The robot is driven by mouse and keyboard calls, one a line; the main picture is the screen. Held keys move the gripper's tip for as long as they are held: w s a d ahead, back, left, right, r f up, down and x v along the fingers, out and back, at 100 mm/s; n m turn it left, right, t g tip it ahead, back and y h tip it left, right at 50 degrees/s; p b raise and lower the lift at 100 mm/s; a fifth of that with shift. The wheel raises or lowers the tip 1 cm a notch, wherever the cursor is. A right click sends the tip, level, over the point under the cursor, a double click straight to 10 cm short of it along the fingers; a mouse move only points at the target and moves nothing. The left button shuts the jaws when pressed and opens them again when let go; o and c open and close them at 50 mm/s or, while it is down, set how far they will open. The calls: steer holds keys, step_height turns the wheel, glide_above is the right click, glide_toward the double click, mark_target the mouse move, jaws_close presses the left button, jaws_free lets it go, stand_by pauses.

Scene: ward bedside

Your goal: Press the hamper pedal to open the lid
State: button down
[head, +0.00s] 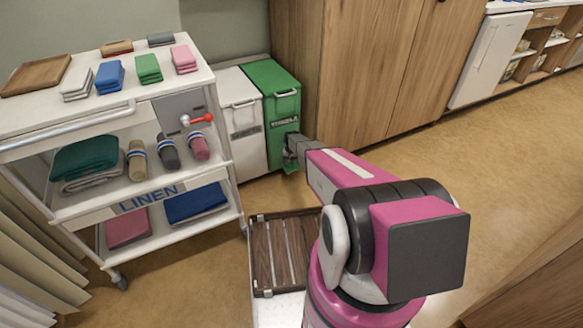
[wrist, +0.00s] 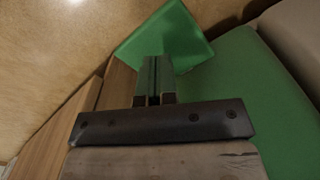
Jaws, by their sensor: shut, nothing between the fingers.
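The green hamper (head: 268,77) stands beside a white hamper against the wooden cabinet, and its lid looks shut. My gripper (head: 290,160) is low at the front of the green hamper, with its fingers shut and empty. In the wrist view the shut fingers (wrist: 154,65) point at a flat green plate, which looks like the pedal (wrist: 168,32), sticking out from the green hamper front (wrist: 235,95). The fingertips overlap the plate in this view; I cannot tell whether they touch it. In the head view my gripper hides most of the pedal area.
The white hamper (head: 238,92) is left of the green one. A linen cart (head: 60,128) with towels stands further left. The wooden cabinet (head: 335,70) rises close on the right of the green hamper. The floor (head: 500,150) on the right is open.

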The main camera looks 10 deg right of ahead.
steer(key=shift+w+f, duration=0.1)
steer(key=shift+f, duration=1.85)
steer(key=shift+w+f, duration=0.25)
steer(key=shift+f, duration=0.45)
steer(key=shift+w+a, duration=0.1)
steer(key=shift+w, duration=0.1)
steer(key=shift+s+r, duration=0.2)
steer(key=shift+r, duration=1.4)
steer(key=shift+s+r, duration=0.15)
steer(key=shift+r, duration=1.4)
steer(key=shift+s+r, duration=0.2)
steer(key=shift+r, duration=1.4)
